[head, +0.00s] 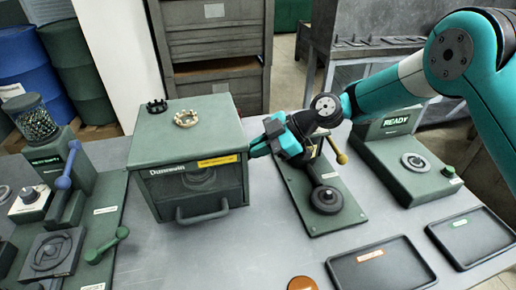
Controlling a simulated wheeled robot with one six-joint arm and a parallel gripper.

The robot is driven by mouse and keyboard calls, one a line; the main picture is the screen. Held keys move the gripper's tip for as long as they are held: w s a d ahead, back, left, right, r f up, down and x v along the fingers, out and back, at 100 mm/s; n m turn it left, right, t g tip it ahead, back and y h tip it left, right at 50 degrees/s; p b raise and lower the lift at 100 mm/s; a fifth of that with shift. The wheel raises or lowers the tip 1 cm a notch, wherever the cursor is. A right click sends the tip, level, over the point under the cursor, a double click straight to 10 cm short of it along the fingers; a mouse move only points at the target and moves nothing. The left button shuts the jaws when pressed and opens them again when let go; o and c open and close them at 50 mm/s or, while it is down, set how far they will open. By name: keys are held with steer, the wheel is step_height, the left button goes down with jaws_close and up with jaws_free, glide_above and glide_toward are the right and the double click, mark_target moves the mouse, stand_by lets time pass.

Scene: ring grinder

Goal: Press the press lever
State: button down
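A small press-like stand (325,199) with a dark round base piece stands on a green plate right of the green box. A lever with a yellow ball knob (341,158) sticks out to its right; the lever's root is partly hidden by my arm. My gripper (258,148) points left beside the upper right side of the green box, above and left of the stand. I see nothing in it, but its finger gap is not clear.
The green box (188,152) has a front handle and two toothed rings on top. A machine (402,165) reading READY stands at right. Two dark trays (381,268) (472,236) lie at front right. The grey table is bare in front of the box.

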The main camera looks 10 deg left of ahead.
steer(key=d+r+b, duration=0.2)
steer(key=d+r, duration=0.6)
steer(key=d, duration=0.2)
steer(key=shift+w, duration=0.15)
stand_by(0.7)
steer(key=s+d+r+m+t+h, duration=0.25)
steer(key=s+d+r+m, duration=0.3)
steer(key=s+m, duration=0.35)
steer(key=s+d+m+h, duration=0.2)
steer(key=s+d+m, duration=0.2)
steer(key=s, duration=0.4)
steer(key=s+d+f+m+h, duration=0.1)
steer(key=s+d+m, duration=0.3)
steer(key=s, duration=0.4)
steer(key=shift+d+m+h, duration=0.4)
steer(key=shift+d+h, duration=0.2)
steer(key=shift+h, duration=0.15)
steer(key=shift+s+f+t, duration=0.1)
steer(key=shift+t, duration=0.15)
